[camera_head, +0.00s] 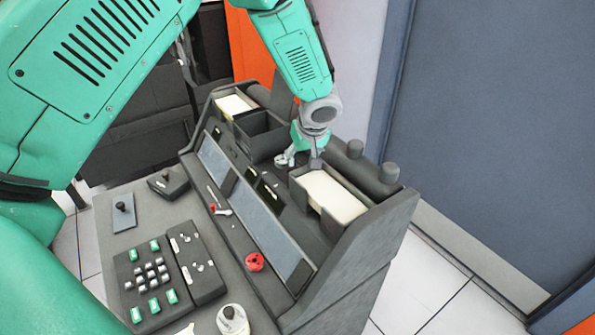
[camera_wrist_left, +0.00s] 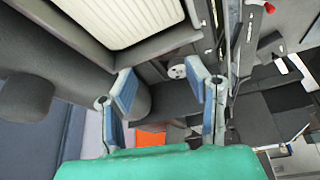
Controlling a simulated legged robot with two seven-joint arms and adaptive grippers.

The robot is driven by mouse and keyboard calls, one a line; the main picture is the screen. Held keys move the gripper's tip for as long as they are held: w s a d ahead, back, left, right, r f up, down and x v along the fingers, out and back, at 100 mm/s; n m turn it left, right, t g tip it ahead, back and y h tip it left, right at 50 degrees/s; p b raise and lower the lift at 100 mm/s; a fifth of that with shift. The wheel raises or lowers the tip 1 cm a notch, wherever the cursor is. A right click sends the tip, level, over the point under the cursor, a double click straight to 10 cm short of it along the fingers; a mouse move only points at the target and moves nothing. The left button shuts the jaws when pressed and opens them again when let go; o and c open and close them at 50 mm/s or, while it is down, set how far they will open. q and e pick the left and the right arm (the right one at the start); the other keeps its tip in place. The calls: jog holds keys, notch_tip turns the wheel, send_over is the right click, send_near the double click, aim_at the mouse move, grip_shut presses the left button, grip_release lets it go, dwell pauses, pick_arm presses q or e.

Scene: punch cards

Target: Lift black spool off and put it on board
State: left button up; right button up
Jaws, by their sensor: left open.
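My left gripper (camera_head: 301,157) is open and empty over the console, beside the near card tray. Its two blue-grey fingers show spread in the left wrist view (camera_wrist_left: 168,90). Another dark knob (camera_wrist_left: 25,97) is at the left. I cannot tell for certain which part is the black spool or the board. My right gripper is out of view.
The near card tray (camera_head: 296,176) holds cream cards, and another card stack (camera_head: 235,104) is at the back. An empty dark box (camera_head: 262,135) lies between them. A red knob (camera_head: 255,262) and a keypad (camera_head: 150,278) are at the front. The console's side wall rises at the right.

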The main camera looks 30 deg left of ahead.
aim_at(290, 170)
pick_arm(q)
jog(key=x, duration=0.3)
jog(key=shift+a+f, duration=0.25)
jog(key=shift+a, duration=0.1)
jog(key=a+f, duration=0.2)
jog(key=w+a+f+p, duration=0.1)
jog(key=a+f, duration=0.1)
jog(key=shift+w+f, duration=0.2)
jog(key=shift+w, duration=0.05)
jog(key=shift+d+f, duration=0.1)
jog(key=shift+f, duration=0.1)
jog(key=shift+w+d, duration=0.1)
jog(key=shift+d, duration=1.1)
jog(key=shift+w+d, duration=0.1)
jog(key=c, duration=0.4)
jog(key=shift+a, duration=0.85)
jog(key=shift+c, duration=1.3)
jog(key=shift+r, duration=0.15)
jog(key=shift+c, duration=0.5)
notch_tip(290, 170, up, 9)
jog(key=shift+w+b, duration=0.1)
jog(key=shift+b, duration=0.3)
grip_shut()
jog(key=shift+d+r, duration=0.35)
jog(key=shift+r, duration=0.05)
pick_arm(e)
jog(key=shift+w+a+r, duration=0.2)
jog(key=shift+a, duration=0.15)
